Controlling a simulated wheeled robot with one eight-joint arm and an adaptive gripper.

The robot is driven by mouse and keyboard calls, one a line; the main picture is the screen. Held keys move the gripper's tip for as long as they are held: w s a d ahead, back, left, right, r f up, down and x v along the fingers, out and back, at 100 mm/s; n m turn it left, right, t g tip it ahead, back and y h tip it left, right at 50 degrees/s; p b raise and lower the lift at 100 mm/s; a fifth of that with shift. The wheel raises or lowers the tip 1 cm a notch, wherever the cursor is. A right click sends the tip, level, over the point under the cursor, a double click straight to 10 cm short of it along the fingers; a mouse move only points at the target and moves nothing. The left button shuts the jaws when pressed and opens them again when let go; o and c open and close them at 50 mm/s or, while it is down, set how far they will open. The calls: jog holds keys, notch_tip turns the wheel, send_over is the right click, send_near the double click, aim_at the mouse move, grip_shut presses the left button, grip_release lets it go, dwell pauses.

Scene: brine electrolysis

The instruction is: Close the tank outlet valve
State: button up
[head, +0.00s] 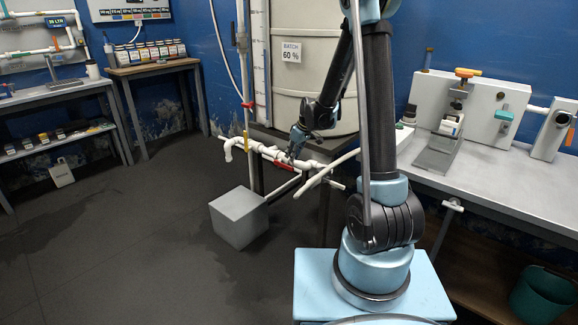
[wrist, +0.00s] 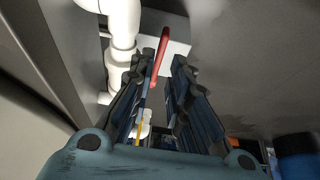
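The tank (head: 312,75) is a large pale drum with a "BATCH 60 %" sign, standing behind my arm. White outlet piping (head: 262,149) runs at its foot. A red lever handle (head: 284,166) sits on this piping, and it also shows in the wrist view (wrist: 161,55). My gripper (head: 294,152) is at the piping, just above the lever. In the wrist view my gripper (wrist: 164,58) has its dark fingers apart, with the red lever between the fingertips, nearer the left finger. I cannot tell whether a finger touches it. The valve body is partly hidden.
Another red handle (head: 248,105) sits on the upright pipe to the left. A grey block (head: 239,217) stands on the floor below the piping. A metal bench (head: 480,175) with equipment fills the right. The floor at left centre is clear.

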aim_at(284, 166)
jog(key=shift+x, duration=3.15)
jog(key=shift+c, duration=0.6)
grip_shut()
